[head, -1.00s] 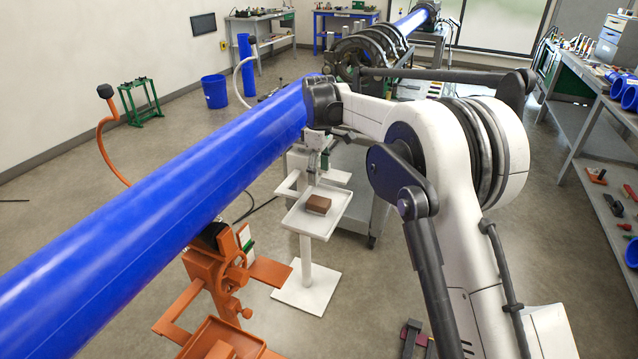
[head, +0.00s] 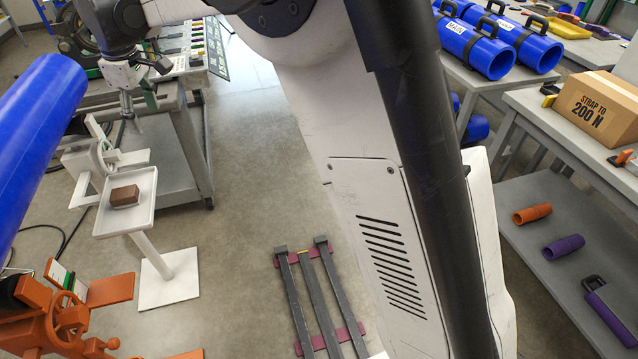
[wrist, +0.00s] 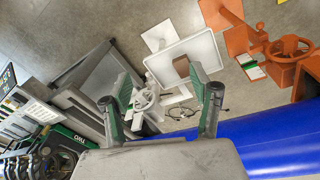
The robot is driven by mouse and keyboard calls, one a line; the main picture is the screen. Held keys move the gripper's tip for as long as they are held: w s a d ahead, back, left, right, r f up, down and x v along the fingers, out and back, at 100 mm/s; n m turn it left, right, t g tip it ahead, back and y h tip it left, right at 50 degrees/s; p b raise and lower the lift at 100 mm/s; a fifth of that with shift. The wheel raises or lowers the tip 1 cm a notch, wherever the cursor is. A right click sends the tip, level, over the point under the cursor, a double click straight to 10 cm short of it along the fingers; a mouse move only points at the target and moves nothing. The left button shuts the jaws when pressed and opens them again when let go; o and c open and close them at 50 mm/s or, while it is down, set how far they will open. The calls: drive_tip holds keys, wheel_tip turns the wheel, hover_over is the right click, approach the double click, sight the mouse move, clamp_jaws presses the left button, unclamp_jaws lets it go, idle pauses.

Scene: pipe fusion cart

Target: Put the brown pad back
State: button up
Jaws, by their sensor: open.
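The brown pad (head: 124,195) is a small block lying on the white tray (head: 143,214) of a white stand at the left of the head view. In the wrist view the pad (wrist: 182,66) also shows on the tray (wrist: 201,50), partly beside a finger. My gripper (head: 134,122) hangs above and behind the tray, apart from the pad. In the wrist view my gripper (wrist: 160,98) has its two green-lined fingers spread wide with nothing held between them. A white handwheel on the stand shows between the fingers.
A blue pipe (head: 35,130) runs along the left. An orange stand with a handwheel (head: 68,318) is in front of the tray. A grey cart (head: 185,150) stands behind right. Dark rails (head: 318,300) lie on the floor. Open floor lies right of the tray.

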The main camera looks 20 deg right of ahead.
drive_tip(key=s+d+r+m+t, duration=0.1)
drive_tip(key=s+d+r+m, duration=0.2)
drive_tip(key=s+d, duration=0.6)
drive_tip(key=s+d+r+m+t, duration=0.1)
drive_tip(key=s+d+r+m, duration=0.2)
drive_tip(key=s+d, duration=0.5)
drive_tip(key=s+d+f+m+t, duration=0.1)
drive_tip(key=s+d+f+m, duration=0.2)
drive_tip(key=s+d, duration=0.4)
drive_tip(key=s+d+f+m+t, duration=0.2)
drive_tip(key=s+d+f, duration=0.3)
drive_tip(key=s, duration=0.6)
drive_tip(key=shift+d+f+m+t+h, duration=0.35)
drive_tip(key=shift+d+m, duration=0.55)
drive_tip(key=shift+d, duration=0.35)
drive_tip(key=shift+r, duration=0.1)
